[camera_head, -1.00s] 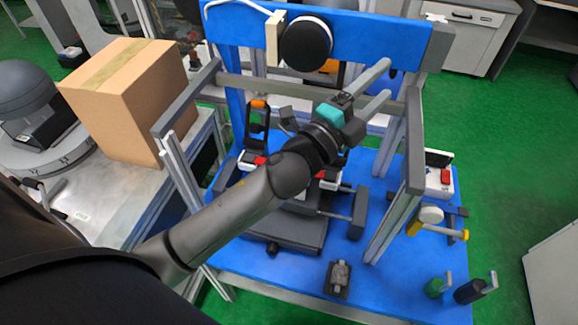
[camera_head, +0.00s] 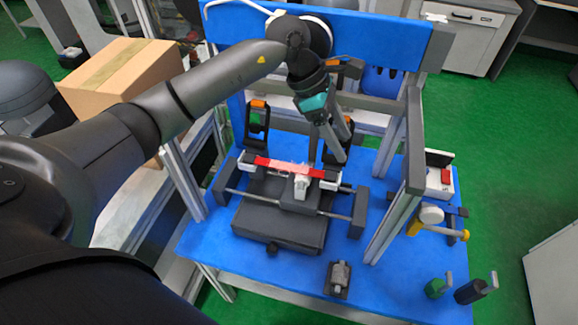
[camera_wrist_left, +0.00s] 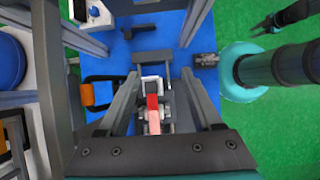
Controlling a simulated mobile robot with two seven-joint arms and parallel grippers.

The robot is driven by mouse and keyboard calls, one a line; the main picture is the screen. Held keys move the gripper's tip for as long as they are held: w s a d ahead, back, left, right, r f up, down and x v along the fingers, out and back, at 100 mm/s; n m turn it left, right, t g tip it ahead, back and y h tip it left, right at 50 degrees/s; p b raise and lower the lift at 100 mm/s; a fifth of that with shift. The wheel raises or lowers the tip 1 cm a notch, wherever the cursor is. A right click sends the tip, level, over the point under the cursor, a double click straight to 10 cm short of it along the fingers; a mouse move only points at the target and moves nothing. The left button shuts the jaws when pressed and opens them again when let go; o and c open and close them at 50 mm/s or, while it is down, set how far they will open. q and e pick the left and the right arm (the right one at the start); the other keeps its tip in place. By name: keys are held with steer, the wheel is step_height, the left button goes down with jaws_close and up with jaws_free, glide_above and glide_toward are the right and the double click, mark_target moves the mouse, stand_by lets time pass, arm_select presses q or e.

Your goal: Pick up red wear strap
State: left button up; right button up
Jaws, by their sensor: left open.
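The red wear strap (camera_head: 275,163) lies across the fixture, with a white block near each end. Its middle looks pale pink and glossy. It also shows in the left wrist view (camera_wrist_left: 152,103), low between the fingers. My left gripper (camera_head: 342,142) is open and empty, pointing downward above the strap's right part, clear of it. In the left wrist view its two fingers (camera_wrist_left: 160,76) stand wide apart on either side of the strap. A dark forked tip (camera_wrist_left: 268,24) at the upper right there may be my right gripper; its opening is unclear.
The fixture has a dark base (camera_head: 280,230) on a blue table (camera_head: 390,295). Grey posts (camera_head: 400,190) frame it. A small grey clamp (camera_head: 340,278) stands in front. A cardboard box (camera_head: 115,85) is at left.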

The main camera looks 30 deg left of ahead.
arm_select(q)
steer(key=a+r+g+y, duration=0.15)
steer(key=a+y, duration=0.45)
steer(key=a, duration=0.8)
steer(key=b, duration=0.2)
glide_above(282, 165)
steer(key=f, duration=0.9)
steer(key=shift+s+a+f, duration=0.15)
steer(key=shift+a, duration=0.1)
steer(key=shift+f, duration=0.45)
steer(key=f, duration=0.3)
steer(key=f+b, duration=0.1)
steer(key=f, duration=0.1)
steer(key=shift+d, duration=0.25)
steer(key=shift+r, duration=0.1)
arm_select(e)
steer(key=shift+t, duration=0.3)
steer(key=w+d+f, duration=0.1)
steer(key=w+f, duration=0.1)
steer(key=f, duration=0.1)
steer(key=shift+w+d, duration=0.35)
steer(key=shift+w, duration=0.05)
arm_select(q)
steer(key=shift+c, duration=0.3)
jaws_close()
arm_select(e)
steer(key=shift+d, duration=0.1)
